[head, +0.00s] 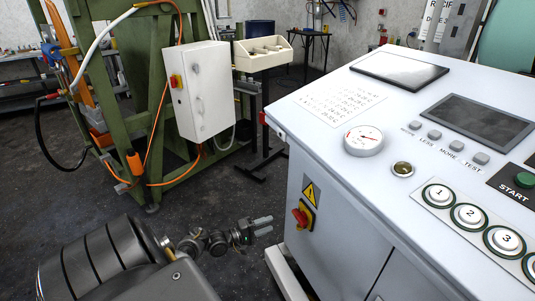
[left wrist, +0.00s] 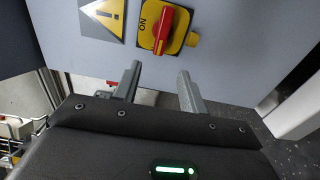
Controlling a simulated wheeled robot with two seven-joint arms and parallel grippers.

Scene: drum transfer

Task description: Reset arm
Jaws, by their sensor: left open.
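My left gripper (head: 262,227) is open and empty in the head view, low and just left of the white control cabinet (head: 325,205). In the left wrist view its two fingers (left wrist: 158,88) are spread apart, with nothing between them. They point toward the cabinet's side, below a red rotary switch (left wrist: 162,30) on a yellow plate, and look apart from it. The same red switch (head: 300,217) shows in the head view under a yellow warning triangle (head: 311,193). My right gripper is in neither view.
The cabinet top carries a pressure gauge (head: 363,140), numbered buttons (head: 469,215), a green START button (head: 525,180) and a dark screen (head: 476,121). A green frame (head: 130,100) with a white box (head: 203,90) stands behind. Dark floor (head: 225,185) lies clear between frame and cabinet.

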